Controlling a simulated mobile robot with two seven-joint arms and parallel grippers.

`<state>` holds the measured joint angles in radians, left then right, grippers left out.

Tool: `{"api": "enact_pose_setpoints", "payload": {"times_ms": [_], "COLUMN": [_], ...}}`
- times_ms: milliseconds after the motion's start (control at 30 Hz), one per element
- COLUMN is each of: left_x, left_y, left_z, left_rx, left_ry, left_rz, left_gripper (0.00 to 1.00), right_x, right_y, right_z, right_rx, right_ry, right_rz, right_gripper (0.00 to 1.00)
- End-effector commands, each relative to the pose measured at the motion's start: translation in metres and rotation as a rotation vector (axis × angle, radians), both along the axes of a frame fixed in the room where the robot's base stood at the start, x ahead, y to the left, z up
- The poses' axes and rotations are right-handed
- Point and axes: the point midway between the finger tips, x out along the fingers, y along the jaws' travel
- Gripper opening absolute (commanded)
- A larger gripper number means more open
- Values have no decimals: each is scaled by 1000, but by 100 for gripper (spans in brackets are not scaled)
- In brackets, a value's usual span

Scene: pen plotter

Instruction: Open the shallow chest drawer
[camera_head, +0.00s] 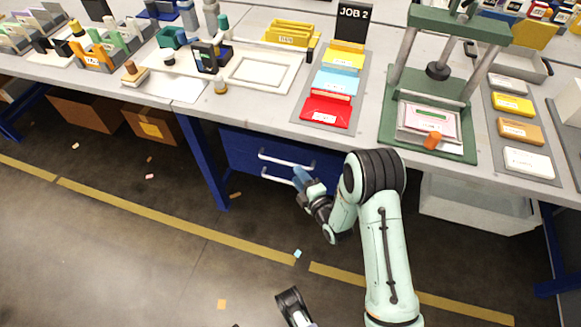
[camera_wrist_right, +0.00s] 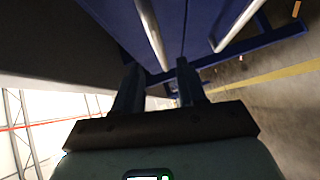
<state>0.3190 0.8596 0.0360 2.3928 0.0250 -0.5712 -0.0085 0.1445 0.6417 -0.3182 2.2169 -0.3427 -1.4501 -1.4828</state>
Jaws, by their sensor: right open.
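The blue drawer chest (camera_head: 240,146) hangs under the bench. Its front carries two pale bar handles, an upper one (camera_head: 285,159) and a lower one (camera_head: 277,180). Both drawers look closed. My right gripper (camera_head: 300,174) is in front of the chest, near the right ends of the handles. In the wrist view its two dark fingers (camera_wrist_right: 158,66) are apart, with the upper handle (camera_wrist_right: 150,32) running down toward the gap between them. I cannot tell whether they touch it. The lower handle (camera_wrist_right: 236,26) lies outside the fingers.
The bench top (camera_head: 270,115) overhangs the chest and is crowded with trays and a press (camera_head: 430,90). A blue bench leg (camera_head: 205,160) stands left of the chest. A pale bin (camera_head: 470,205) is under the bench at right. The floor in front is mostly clear.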

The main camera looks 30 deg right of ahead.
Motion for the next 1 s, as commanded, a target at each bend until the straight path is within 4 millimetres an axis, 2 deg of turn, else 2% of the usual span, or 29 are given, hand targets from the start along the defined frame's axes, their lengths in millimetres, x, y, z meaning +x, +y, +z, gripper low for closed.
{"api": "enact_pose_setpoints", "payload": {"times_ms": [100,300,433,700,767,833,1000], "left_x": [5,12,15,15,15,15,15], "left_y": [3,7,8,8,8,8,8], "left_z": [-5,-9,-10,-10,-10,-10,-10], "left_rx": [7,16,20,20,19,19,19], "left_ry": [-13,-32,-37,-40,-39,-39,-39], "left_rz": [6,13,16,17,16,16,16], "left_gripper": [44,44,44,44,44,44,44], "right_x": [23,48,55,56,56,56,56], "right_y": [-2,-3,-4,-4,-4,-4,-4], "right_z": [-5,-9,-9,-9,-9,-9,-9], "right_rx": [0,1,1,2,2,2,1], "right_ry": [-2,1,1,2,2,2,2], "right_rz": [0,0,-1,-1,-1,-1,-1], "right_gripper": [40,40,40,40,24,1,0]}}
